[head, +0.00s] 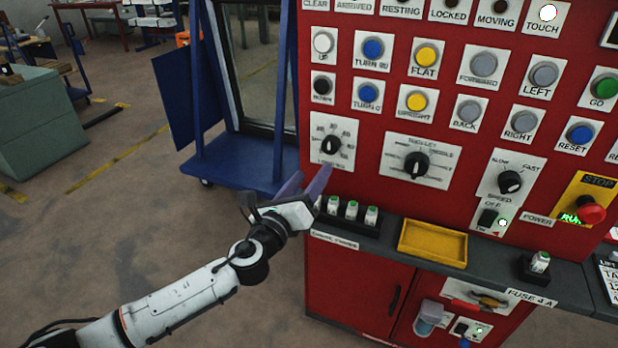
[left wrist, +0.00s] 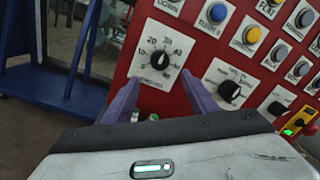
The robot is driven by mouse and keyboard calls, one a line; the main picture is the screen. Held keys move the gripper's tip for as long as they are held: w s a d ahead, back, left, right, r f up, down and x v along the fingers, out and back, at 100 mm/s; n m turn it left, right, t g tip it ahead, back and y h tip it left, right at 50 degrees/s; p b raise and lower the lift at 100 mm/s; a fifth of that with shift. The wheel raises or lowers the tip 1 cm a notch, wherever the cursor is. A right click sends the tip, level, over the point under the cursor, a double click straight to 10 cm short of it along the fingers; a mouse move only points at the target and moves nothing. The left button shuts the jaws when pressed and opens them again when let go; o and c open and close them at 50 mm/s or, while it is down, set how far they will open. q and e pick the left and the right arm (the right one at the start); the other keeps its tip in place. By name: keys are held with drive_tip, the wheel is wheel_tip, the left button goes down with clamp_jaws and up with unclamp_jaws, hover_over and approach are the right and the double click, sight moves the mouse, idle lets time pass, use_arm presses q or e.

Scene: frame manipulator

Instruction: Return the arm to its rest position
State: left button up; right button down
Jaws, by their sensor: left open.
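My left arm reaches in from the lower left in the head view. Its left gripper (head: 308,182) has purple fingers and hangs in front of the red control panel (head: 375,115), below and left of the numbered dial (head: 331,145). In the left wrist view the two purple fingers (left wrist: 160,102) stand apart with nothing held between them. That view shows the numbered dial (left wrist: 158,62) beyond and between the fingertips. I cannot tell whether the fingers touch the panel. My right gripper is not in view.
Below the panel, a dark ledge holds several fuses (head: 351,211), a yellow tray (head: 432,243) and a single fuse (head: 540,262). A red stop button (head: 591,210) is at the right. A blue cart (head: 240,165) stands behind my gripper. Open floor lies left.

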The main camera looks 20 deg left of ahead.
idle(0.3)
use_arm(q)
drive_tip(key=s+d+f+n+g, duration=0.2)
drive_tip(key=s+f+n+g, duration=0.1)
drive_tip(key=s+f+n, duration=0.55)
drive_tip(key=s+d+f+n+g, duration=0.25)
drive_tip(key=s+f+n, duration=0.3)
drive_tip(key=f, duration=0.55)
drive_tip(key=s+f+n+g, duration=0.1)
drive_tip(key=s+f+n, duration=0.2)
drive_tip(key=s+n, duration=0.2)
drive_tip(key=s+f+n+g, duration=0.2)
drive_tip(key=s+f+n, duration=0.1)
drive_tip(key=s, duration=0.5)
drive_tip(key=s+f+n+g+h, duration=0.1)
drive_tip(key=s+f+n, duration=0.2)
drive_tip(key=s+n, duration=0.3)
drive_tip(key=shift+s+d+f+n, duration=0.2)
drive_tip(key=shift+s+f+n, duration=0.15)
drive_tip(key=shift+s, duration=0.25)
